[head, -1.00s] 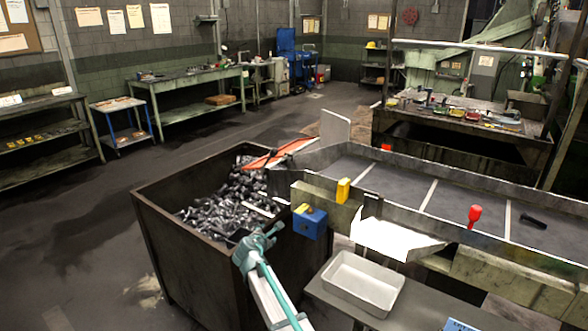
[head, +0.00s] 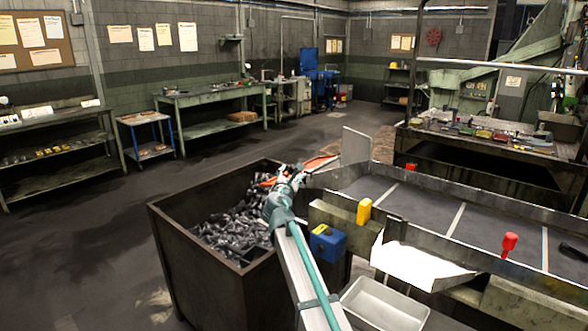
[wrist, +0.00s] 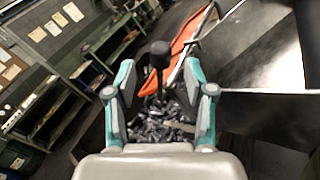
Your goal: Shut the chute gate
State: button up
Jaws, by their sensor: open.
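The chute (head: 420,205) is a long grey metal trough ending beside the bin. At its mouth an orange-red plate, seemingly the gate (head: 318,163), slants out over the bin; its orange face (wrist: 188,48) also shows in the wrist view. A black round knob on a stem (wrist: 160,52) stands in front of this orange face, between my fingers in that picture. My gripper (wrist: 160,78) is open and empty, above the bin. In the head view my gripper (head: 288,176) overlaps the near end of the orange plate. I cannot tell whether it touches the knob.
The dark bin (head: 205,262) holds many dark metal bolts (head: 232,228). An upright grey plate (head: 356,146) stands behind the mouth. A metal tray (head: 385,305) lies at the front.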

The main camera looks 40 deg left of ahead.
aim_at(292, 170)
jog(key=x, duration=0.6)
jog(key=shift+p, duration=0.3)
jog(key=shift+s, duration=0.1)
jog(key=shift+d, duration=0.1)
grip_shut()
